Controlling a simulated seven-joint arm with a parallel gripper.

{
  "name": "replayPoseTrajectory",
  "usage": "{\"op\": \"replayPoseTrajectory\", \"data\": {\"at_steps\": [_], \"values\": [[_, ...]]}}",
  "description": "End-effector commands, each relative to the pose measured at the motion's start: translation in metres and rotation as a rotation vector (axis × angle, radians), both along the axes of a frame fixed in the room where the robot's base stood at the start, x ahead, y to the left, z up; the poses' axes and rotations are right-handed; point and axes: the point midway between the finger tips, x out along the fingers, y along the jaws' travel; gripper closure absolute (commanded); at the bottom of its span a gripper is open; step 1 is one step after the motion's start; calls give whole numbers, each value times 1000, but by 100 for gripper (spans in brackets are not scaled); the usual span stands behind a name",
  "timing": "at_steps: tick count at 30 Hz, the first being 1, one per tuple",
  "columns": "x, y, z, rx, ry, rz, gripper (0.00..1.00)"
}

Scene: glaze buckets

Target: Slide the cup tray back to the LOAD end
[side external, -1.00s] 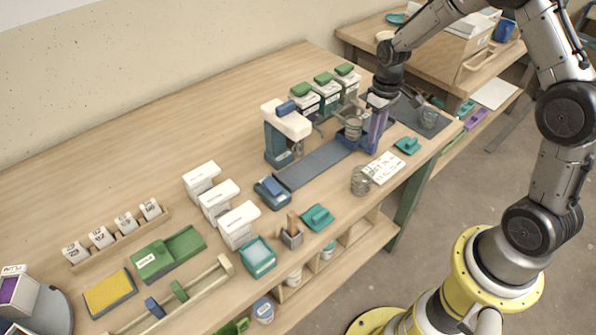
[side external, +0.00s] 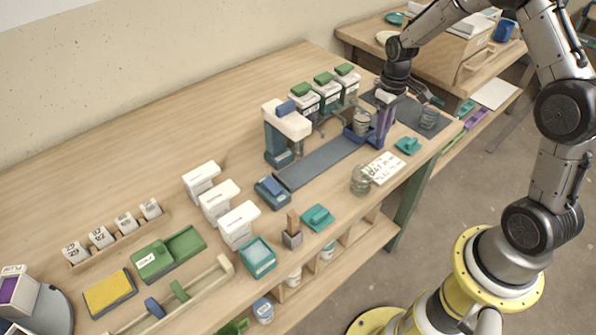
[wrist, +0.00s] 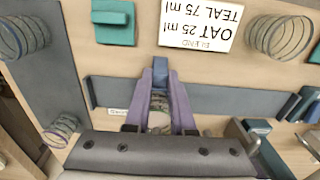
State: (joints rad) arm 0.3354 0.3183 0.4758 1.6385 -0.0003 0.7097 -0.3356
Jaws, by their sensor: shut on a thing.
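The blue cup tray (side external: 352,134) sits on the dark grey track (side external: 318,163), toward the track's far right part. A clear ribbed cup (side external: 361,121) stands in it. My gripper (side external: 381,137) is at the tray's near right side, its purple fingers pointing down. In the wrist view my gripper (wrist: 160,85) is shut on the tray's blue upright handle (wrist: 160,70). The cup (wrist: 159,121) shows partly behind the fingers, and the gripper body hides most of the tray. A small white label (wrist: 118,113) lies beside the track, its text hard to read.
A blend card (side external: 383,168) and a clear ribbed cup (side external: 360,182) lie in front of the track. Another cup (side external: 428,119) stands on a dark mat at right. A white and blue press (side external: 286,124) and several green-topped dispensers (side external: 324,84) stand behind the track.

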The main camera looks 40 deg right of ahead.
Motion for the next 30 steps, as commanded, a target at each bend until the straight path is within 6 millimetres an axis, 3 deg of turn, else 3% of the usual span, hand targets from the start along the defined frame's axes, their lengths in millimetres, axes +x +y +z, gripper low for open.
{"op": "replayPoseTrajectory", "data": {"at_steps": [30], "values": [[2,-66,2,-3,-7,-2,100]]}}
